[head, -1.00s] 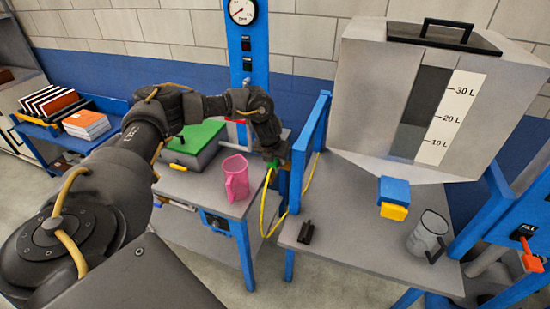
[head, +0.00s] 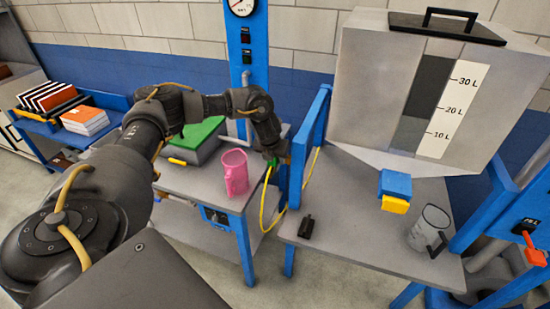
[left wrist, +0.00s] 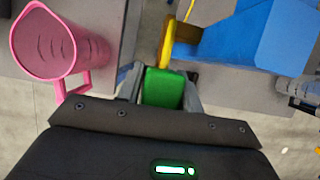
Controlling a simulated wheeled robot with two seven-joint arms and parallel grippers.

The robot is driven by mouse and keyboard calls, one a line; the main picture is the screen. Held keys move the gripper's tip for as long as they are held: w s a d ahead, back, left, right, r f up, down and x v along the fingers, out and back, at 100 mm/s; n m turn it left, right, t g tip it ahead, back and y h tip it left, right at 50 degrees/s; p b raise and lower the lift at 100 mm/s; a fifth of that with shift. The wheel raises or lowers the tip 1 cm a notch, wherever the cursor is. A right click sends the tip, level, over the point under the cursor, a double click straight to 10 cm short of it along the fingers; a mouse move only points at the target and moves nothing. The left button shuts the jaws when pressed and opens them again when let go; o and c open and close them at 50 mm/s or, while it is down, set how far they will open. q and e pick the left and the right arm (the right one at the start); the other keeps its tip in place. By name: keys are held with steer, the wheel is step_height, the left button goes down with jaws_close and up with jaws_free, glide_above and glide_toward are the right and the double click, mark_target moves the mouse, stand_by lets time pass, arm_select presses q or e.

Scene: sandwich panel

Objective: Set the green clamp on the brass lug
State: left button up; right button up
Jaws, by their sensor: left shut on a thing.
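My left gripper (head: 272,160) is shut on the green clamp (left wrist: 163,87), which shows between its fingers in the left wrist view. In the head view only a bit of the green clamp (head: 271,170) shows below the fingers. The brass lug (left wrist: 178,50) sticks out from the side of a blue post or frame (left wrist: 235,40), just ahead of the clamp in the left wrist view. The clamp's edge is very close to the lug; I cannot tell whether they touch. In the head view the lug is hard to make out beside the gripper. My right gripper is not in view.
A pink mug (head: 235,172) stands on the left bench, close to the gripper. A yellow cable (head: 264,218) hangs by the blue frame (head: 309,140).

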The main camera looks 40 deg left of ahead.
arm_select(q)
steer(key=shift+f+b, duration=0.3)
steer(key=shift+f, duration=0.2)
steer(key=o, duration=1.1)
steer(key=shift+o, duration=0.2)
steer(key=b+v, duration=0.1)
steer(key=v, duration=1)
steer(key=shift+w+f, duration=0.1)
